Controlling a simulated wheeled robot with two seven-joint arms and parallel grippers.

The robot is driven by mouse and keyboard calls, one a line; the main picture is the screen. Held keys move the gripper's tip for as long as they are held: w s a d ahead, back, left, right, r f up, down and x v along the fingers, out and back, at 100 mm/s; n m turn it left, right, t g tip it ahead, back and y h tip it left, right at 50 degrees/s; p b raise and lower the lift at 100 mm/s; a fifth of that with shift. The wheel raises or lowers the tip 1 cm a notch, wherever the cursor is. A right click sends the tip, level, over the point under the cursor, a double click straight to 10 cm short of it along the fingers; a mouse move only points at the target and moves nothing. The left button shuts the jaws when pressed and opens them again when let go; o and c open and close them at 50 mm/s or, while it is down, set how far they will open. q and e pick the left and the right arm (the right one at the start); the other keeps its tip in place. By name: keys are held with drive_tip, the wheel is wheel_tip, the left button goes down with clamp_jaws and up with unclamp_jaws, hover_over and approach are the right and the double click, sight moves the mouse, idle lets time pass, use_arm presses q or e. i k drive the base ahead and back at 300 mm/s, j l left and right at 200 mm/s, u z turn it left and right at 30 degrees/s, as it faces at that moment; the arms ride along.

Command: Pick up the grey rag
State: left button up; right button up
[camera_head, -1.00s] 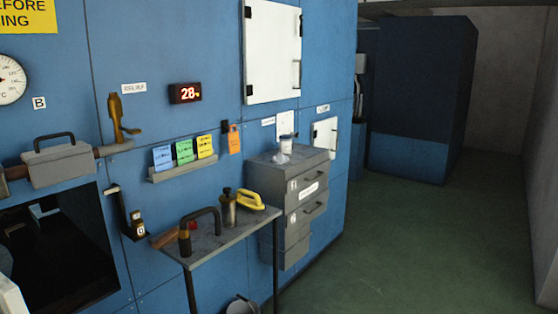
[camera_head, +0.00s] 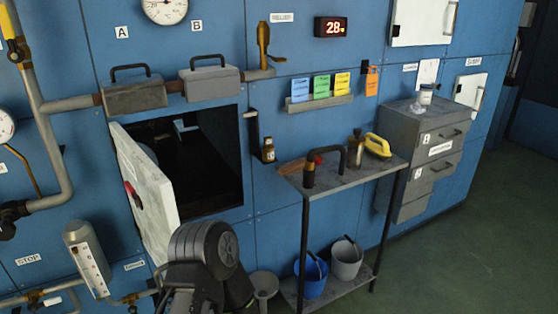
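No cloth is clear enough for me to name it surely as the grey rag. A small pale crumpled thing (camera_head: 416,107) lies beside a white jar (camera_head: 425,96) on top of the grey drawer cabinet (camera_head: 426,128) at right; it is too small to tell whether it is the rag. Neither gripper's fingers show. A dark rounded arm part of mine stands at the bottom, left of the middle, in front of the blue wall.
A metal table (camera_head: 352,180) holds a curved black-handled tool (camera_head: 327,162), a bottle (camera_head: 355,147) and a yellow-handled tool (camera_head: 378,145). A blue bucket (camera_head: 311,279) and a grey bucket (camera_head: 346,261) stand on its lower shelf. A white door (camera_head: 152,205) hangs open. Floor at right is clear.

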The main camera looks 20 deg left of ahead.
sight(416, 109)
drive_tip(key=i+l+u, duration=0.15)
drive_tip(key=u, duration=0.65)
drive_tip(key=i+l+u, duration=0.3)
drive_tip(key=l, duration=0.3)
drive_tip(key=l+u, duration=0.35)
drive_tip(key=l, duration=0.2)
drive_tip(key=i+l+u, duration=0.1)
drive_tip(key=l+u, duration=0.2)
drive_tip(key=l, duration=2.05)
drive_tip(key=i+u, duration=0.05)
drive_tip(key=i, duration=0.05)
